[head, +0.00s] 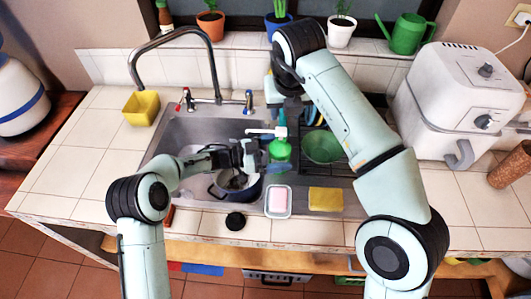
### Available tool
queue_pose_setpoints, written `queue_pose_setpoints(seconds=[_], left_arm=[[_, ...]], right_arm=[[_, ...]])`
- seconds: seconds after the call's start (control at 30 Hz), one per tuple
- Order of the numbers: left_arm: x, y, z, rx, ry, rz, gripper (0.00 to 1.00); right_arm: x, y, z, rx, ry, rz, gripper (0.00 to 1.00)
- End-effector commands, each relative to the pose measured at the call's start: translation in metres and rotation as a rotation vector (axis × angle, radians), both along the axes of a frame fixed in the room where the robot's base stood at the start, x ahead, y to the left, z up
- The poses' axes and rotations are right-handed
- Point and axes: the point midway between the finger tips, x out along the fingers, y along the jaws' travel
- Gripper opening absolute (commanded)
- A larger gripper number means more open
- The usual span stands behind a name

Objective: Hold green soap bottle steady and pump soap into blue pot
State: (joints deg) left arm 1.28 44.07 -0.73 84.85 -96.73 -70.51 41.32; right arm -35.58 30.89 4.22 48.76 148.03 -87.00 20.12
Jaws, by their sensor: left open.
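The green soap bottle (280,150) stands upright at the right side of the sink area, with its white pump head (262,131) pointing left. The blue pot (221,192) sits in the sink, left of the bottle and lower in the picture; my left forearm and gripper cover part of it. My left gripper (262,156) is open just left of the bottle, with its fingers towards it; whether they touch it is unclear. My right gripper (281,101) is above and behind the bottle in the picture, largely hidden by its own wrist, so its finger opening does not show.
The curved faucet (190,36) rises behind the sink. A green bowl (322,146) sits in a dark rack right of the bottle. A yellow container (141,108) stands left; the left counter is mostly clear.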

Motion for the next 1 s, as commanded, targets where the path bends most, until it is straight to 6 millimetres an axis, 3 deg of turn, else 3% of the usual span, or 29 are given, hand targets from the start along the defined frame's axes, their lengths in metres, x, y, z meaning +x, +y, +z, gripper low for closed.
queue_pose_setpoints(seconds=[0.37, 0.6, 1.0], left_arm=[[0.0013, -0.0054, 0.0, 0.0, 0.001, 0.001, 1.0], [0.0013, -0.0051, 0.0, 0.0, 0.001, 0.001, 0.22], [0.0013, -0.0049, -0.0001, 0.0, 0.001, 0.001, 0.21]], right_arm=[[0.0, 0.0, 0.0, 0.0, 0.0, 0.0, 0.43], [0.0, 0.0, 0.0, 0.0, 0.0, 0.0, 0.43], [0.0, 0.0, 0.0, 0.0, 0.0, 0.0, 0.43]])
